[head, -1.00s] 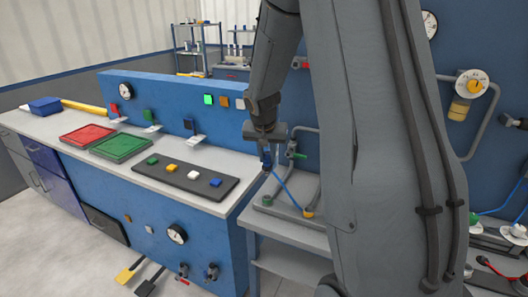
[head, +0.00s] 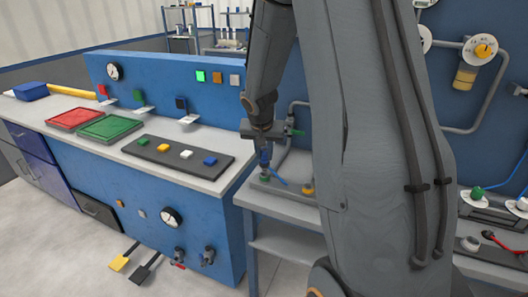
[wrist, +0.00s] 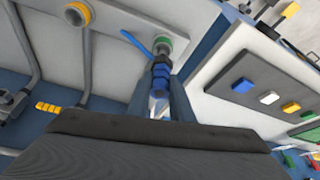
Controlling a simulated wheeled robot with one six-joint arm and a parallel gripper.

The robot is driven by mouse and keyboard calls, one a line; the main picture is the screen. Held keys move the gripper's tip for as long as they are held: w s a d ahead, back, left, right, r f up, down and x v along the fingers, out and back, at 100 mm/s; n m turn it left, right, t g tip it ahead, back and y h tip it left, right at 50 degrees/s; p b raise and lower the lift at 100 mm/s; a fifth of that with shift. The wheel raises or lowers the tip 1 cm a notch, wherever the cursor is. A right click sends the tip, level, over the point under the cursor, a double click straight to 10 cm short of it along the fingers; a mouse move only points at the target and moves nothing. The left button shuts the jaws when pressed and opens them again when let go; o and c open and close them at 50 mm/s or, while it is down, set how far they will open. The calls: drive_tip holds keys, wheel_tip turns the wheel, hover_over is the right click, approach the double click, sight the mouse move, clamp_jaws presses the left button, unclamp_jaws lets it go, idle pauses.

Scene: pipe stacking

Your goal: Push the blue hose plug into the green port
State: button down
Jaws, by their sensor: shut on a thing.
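My gripper (head: 264,150) is shut on the blue hose plug (head: 265,158) and points down over the bench fixture. In the wrist view the plug (wrist: 160,74) sits between my fingers (wrist: 164,100), its tip right at the green port (wrist: 166,40). In the head view the green port (head: 265,179) is directly below the plug. I cannot tell whether the tip has entered it. The blue hose (wrist: 133,41) leaves near the plug's tip toward the left in the wrist view. A yellow port (wrist: 78,14) stands apart on the same plate; it also shows in the head view (head: 308,190).
A grey pipe with a green-handled valve (head: 294,132) rises just behind my gripper. To the left, a counter holds a dark button strip (head: 178,156), a red tray (head: 74,118) and a green tray (head: 112,127). The small bench (head: 285,205) has bare surface at its front.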

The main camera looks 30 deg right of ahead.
sight(264, 162)
drive_tip(key=shift+f+b, duration=1.65)
drive_tip(key=shift+b, duration=0.4)
idle(1.0)
drive_tip(key=c, duration=1.5)
unclamp_jaws()
drive_tip(key=shift+r, duration=0.1)
drive_tip(key=shift+v, duration=3.9)
drive_tip(key=s+a+f+n+g+y, duration=0.1)
drive_tip(key=s+a+f+n, duration=0.1)
drive_tip(key=s+a, duration=0.3)
drive_tip(key=s+a+f+n+g, duration=0.1)
drive_tip(key=s+a+f+n, duration=0.1)
drive_tip(key=s+a, duration=0.3)
drive_tip(key=s+a+f+n+g+y, duration=0.1)
drive_tip(key=s+a, duration=0.4)
drive_tip(key=s, duration=0.5)
drive_tip(key=shift+s+a+f+n+y, duration=0.15)
drive_tip(key=shift+f+n, duration=0.15)
drive_tip(key=shift+n, duration=0.3)
drive_tip(key=shift+s+a+f+n+y, duration=0.15)
drive_tip(key=shift+f+n, duration=0.1)
drive_tip(key=shift+n, duration=0.35)
